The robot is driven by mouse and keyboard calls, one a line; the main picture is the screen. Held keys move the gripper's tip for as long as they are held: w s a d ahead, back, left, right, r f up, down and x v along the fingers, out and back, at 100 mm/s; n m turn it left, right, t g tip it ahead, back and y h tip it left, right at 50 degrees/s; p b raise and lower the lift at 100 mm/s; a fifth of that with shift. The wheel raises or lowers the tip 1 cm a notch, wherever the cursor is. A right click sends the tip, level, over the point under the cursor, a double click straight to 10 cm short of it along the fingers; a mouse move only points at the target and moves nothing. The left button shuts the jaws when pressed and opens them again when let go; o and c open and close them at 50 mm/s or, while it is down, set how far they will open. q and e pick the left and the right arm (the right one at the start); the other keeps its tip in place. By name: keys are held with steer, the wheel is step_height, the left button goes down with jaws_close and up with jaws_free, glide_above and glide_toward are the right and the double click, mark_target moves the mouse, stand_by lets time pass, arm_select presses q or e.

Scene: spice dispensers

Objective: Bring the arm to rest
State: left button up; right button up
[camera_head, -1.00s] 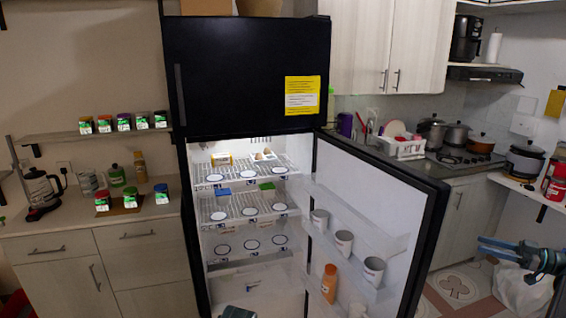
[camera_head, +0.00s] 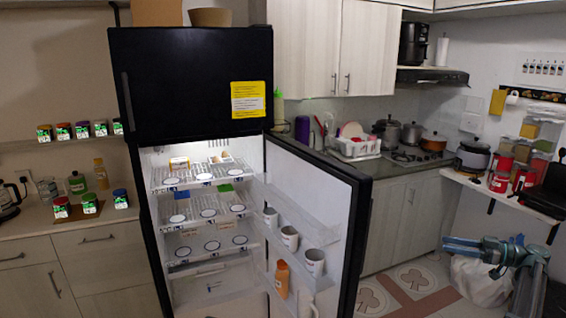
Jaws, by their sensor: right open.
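My right gripper (camera_head: 450,249) is at the lower right, with its fingers pointing left. It is open and nothing shows between the fingers. It hangs in front of the floor and a whitish bag, clear of the fridge door (camera_head: 326,208). My right arm bends down behind it. My left gripper is not in view. Several spice jars with green labels show at the left, some on the wall shelf and others, such as a red-lidded jar (camera_head: 62,208), on the counter.
The black fridge (camera_head: 190,85) has its lower door swung open to the right. White cups and an orange bottle (camera_head: 281,279) stand in the door racks. A shelf (camera_head: 500,196) with red canisters juts out above my right arm. A whitish bag (camera_head: 478,282) lies on the floor.

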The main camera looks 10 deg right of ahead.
steer(key=w+a+f+m+g+h, duration=0.1)
steer(key=a+f+m+g+h, duration=0.3)
steer(key=a, duration=0.7)
steer(key=w+a+f+g+y, duration=0.1)
steer(key=a+f, duration=0.4)
steer(key=a, duration=0.6)
steer(key=a+f+m+g+h, duration=0.1)
steer(key=a+f+g+h, duration=0.3)
steer(key=a, duration=0.6)
steer(key=s+a+f+g+h, duration=0.1)
steer(key=s+a+f+h, duration=0.3)
steer(key=s+a, duration=0.5)
steer(key=s+a+f+m+h, duration=0.1)
steer(key=s+a+f+h, duration=0.2)
steer(key=s+a, duration=0.6)
steer(key=a+h, duration=0.1)
steer(key=a, duration=0.7)
steer(key=shift+s+a+f+g, duration=0.15)
steer(key=shift+s+f+g, duration=0.05)
steer(key=shift+f+g, duration=0.2)
